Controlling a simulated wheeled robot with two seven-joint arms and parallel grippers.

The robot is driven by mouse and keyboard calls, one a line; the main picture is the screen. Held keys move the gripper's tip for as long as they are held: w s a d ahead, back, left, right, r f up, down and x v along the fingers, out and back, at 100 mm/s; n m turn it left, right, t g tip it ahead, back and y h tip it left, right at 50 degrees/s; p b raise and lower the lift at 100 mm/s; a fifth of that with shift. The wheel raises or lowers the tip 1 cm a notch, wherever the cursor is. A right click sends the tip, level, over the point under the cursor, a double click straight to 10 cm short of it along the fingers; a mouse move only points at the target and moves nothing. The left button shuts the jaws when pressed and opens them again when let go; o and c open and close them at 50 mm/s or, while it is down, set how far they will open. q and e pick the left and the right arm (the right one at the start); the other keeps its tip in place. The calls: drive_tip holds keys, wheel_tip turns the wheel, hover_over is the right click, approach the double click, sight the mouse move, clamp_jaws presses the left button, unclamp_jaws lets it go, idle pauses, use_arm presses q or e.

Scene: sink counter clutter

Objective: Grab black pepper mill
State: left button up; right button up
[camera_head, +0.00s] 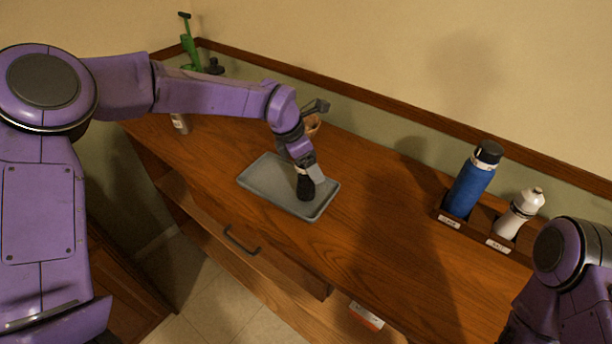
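A black object (305,189), which looks like the pepper mill, is at my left gripper over the right part of a grey tray (263,197). Its upper part is hidden by the gripper. My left gripper (309,174) points down, with one grey finger showing beside the black object. The other finger is hidden, so I cannot tell whether it is closed on it. My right arm is at the lower right; its gripper is out of view.
A wooden holder (477,222) with labels at the right carries a blue bottle (470,188) and a white mill (518,214). A brown item (312,124) is behind my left wrist. A green item (189,46) and a dark knob (214,66) stand at the far left corner. The middle counter is clear.

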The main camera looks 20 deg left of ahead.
use_arm(q)
clamp_jaws()
